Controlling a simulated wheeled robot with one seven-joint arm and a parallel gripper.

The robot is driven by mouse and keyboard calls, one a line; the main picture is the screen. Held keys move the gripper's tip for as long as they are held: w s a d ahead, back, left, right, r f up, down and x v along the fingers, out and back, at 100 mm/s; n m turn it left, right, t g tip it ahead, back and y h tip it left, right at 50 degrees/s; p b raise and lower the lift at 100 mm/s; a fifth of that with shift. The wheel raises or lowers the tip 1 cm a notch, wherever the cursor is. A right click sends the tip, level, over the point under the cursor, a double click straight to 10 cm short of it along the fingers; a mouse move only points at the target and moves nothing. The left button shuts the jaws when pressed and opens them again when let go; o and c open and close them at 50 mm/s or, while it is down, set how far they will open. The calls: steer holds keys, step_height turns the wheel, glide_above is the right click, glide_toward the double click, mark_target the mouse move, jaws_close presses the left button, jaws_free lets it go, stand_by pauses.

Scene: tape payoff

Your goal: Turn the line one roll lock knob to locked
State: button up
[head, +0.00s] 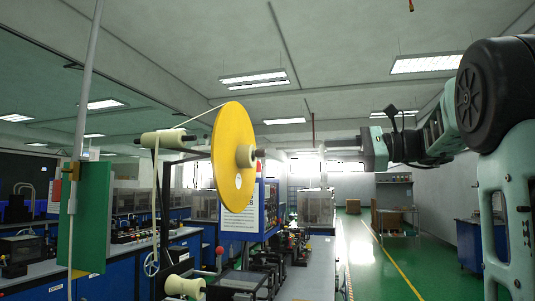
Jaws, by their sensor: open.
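A large yellow tape roll (228,155) hangs upright on a spindle left of centre. My gripper (322,150) reaches in from the right and points left toward the hub. It is open, empty and apart from the hub, with a clear gap. Its pale fingers are hard to make out against the bright window.
Tape runs over a cream roller (163,138) left of the roll. A lower cream roller (185,287) and a small red knob (220,251) sit beneath. A green panel (86,217) on a pole stands at left. The aisle floor (365,255) is clear.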

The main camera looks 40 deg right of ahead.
mark_target(261, 153)
steer(key=p+x, duration=0.4)
steer(key=x, duration=1.2)
steer(key=shift+p, duration=0.3)
steer(key=shift+a, duration=0.1)
jaws_close()
